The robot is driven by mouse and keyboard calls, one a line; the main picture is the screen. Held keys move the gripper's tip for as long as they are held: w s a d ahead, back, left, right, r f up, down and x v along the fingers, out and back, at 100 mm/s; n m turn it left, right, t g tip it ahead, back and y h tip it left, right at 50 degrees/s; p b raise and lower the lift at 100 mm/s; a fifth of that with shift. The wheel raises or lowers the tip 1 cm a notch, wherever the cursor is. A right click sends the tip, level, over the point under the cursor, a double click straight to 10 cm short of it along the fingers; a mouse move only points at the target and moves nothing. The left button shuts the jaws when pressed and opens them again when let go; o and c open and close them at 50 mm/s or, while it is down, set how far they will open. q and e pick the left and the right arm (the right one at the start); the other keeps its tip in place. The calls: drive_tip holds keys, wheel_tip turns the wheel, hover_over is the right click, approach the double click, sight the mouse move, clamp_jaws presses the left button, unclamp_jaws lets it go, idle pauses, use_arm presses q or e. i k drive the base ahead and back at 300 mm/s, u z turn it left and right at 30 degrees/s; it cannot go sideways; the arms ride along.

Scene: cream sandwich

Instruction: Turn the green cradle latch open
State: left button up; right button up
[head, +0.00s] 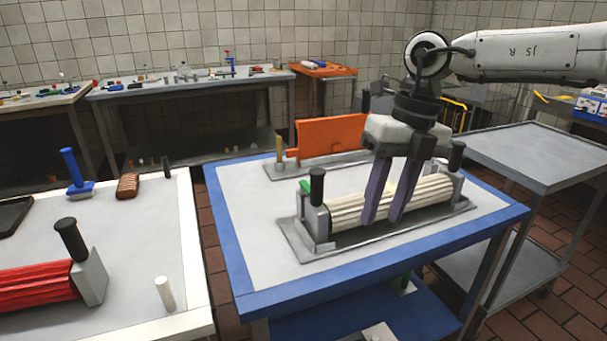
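A small green latch (305,186) shows at the left end of the grey cradle (300,245), beside a black upright handle (317,186). It is partly hidden by the handle and the end block. The cradle holds a cream ridged roller (345,213) lying lengthwise. My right gripper (382,219) points down over the middle of the roller. Its two purple fingers are apart and stand in front of the roller, well right of the green latch. I cannot tell whether they touch the roller. My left gripper is not in view.
The blue-edged table (240,255) carries the cradle and an orange panel (332,136) behind it. A white table (150,240) at left holds a red roller (35,285), a blue-handled tool (73,172) and a brown brush (128,186). A grey cart (540,150) stands at right.

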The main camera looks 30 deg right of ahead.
sight(305, 187)
drive_tip(key=i, duration=0.85)
